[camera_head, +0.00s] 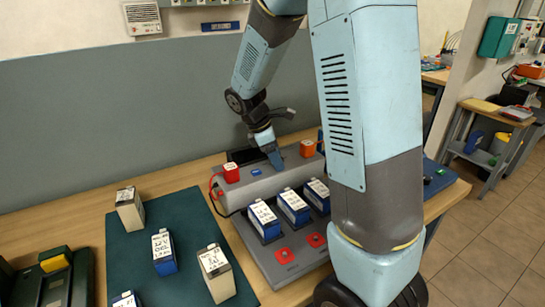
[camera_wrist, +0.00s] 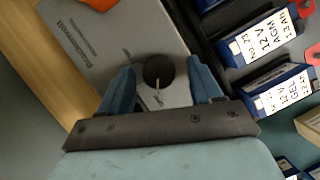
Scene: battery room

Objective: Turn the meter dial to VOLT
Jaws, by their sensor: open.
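The meter is a long grey box (camera_head: 262,187) at the back of the bench, and it also shows in the wrist view (camera_wrist: 105,38). Its dial (camera_wrist: 158,72) is a round black knob with a pale pointer line that points down in the wrist picture. Labels around the dial, including VOLT, are not readable. My gripper (camera_head: 274,157) reaches down over the meter and hides the dial in the head view. In the wrist view my gripper (camera_wrist: 161,69) is open, with one blue finger on each side of the dial. A gap shows around the knob; I cannot judge the fingers' height.
Blue-and-white batteries (camera_head: 293,206) stand in a grey tray (camera_head: 281,268) in front. More batteries (camera_head: 164,252) stand on a dark green mat (camera_head: 190,205) at left. A grey partition (camera_head: 110,110) stands behind.

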